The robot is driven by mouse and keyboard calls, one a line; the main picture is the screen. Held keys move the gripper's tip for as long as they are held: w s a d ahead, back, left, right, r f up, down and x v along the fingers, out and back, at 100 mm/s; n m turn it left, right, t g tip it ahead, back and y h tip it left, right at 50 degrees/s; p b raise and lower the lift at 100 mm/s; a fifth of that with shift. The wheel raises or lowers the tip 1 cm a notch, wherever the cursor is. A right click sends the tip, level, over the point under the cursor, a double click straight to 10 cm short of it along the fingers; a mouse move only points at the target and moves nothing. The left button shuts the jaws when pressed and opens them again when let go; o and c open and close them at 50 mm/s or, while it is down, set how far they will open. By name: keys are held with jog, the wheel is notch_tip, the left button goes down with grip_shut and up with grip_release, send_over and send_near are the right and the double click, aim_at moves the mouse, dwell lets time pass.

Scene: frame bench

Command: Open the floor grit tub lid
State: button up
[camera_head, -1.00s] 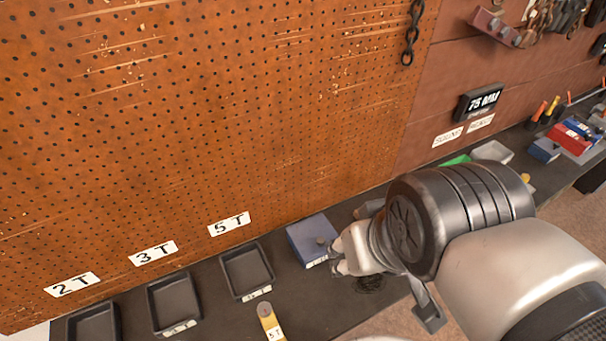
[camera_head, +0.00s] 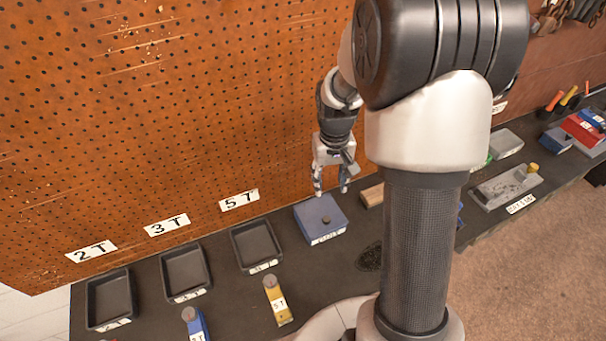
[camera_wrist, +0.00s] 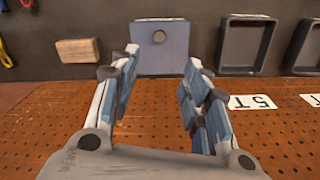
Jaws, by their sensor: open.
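A blue, square box with a flat lid (camera_head: 310,213) and a small dark round knob (camera_head: 326,220) stands on the dark bench against the pegboard. I take it as the grit tub; the writing on its front label is too small to read. Its lid looks shut. My gripper (camera_head: 330,191) points down over the box's rear edge, close to the pegboard, its fingers apart and empty. In the wrist view the open fingers of my gripper (camera_wrist: 159,66) frame the blue lid (camera_wrist: 178,55) and its knob (camera_wrist: 159,37), with no contact visible.
A wooden block (camera_head: 372,195) lies right of the box, and a black tray (camera_head: 257,246) stands left of it. A yellow tagged piece (camera_head: 277,300) lies in front. A dark round patch (camera_head: 370,256) marks the bench. The pegboard (camera_head: 200,100) rises close behind.

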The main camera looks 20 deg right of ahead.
aim_at(327, 219)
jog(key=f+b, duration=0.4)
jog(key=f, duration=1.4)
jog(key=shift+d+f, duration=0.1)
jog(key=shift+d, duration=0.1)
jog(key=shift+c, duration=0.5)
grip_shut()
